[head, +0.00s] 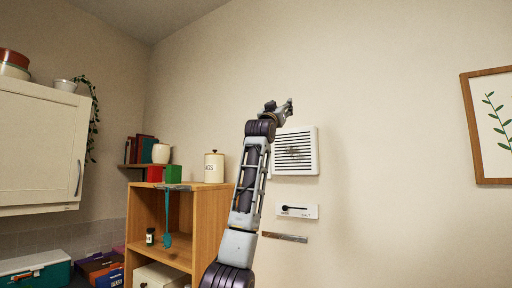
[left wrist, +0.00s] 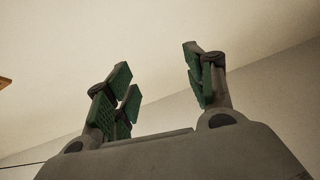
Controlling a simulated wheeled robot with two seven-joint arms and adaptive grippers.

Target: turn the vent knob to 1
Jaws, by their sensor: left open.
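The vent (head: 306,141) is a white square grille with dark slats on the wall. Below it is a white plate (head: 313,213) with a small black knob (head: 285,208) near its left end. A thin black bar reaches right from the knob, and the plate's markings are too small to read. My left gripper (head: 288,103) is raised above the vent's upper left corner, apart from the knob. In the left wrist view its green-padded fingers (left wrist: 162,82) stand wide apart with nothing between them. My right gripper is not in view.
A narrow strip (head: 285,237) is on the wall below the plate. A framed picture (head: 467,130) hangs right; the wall between is clear.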

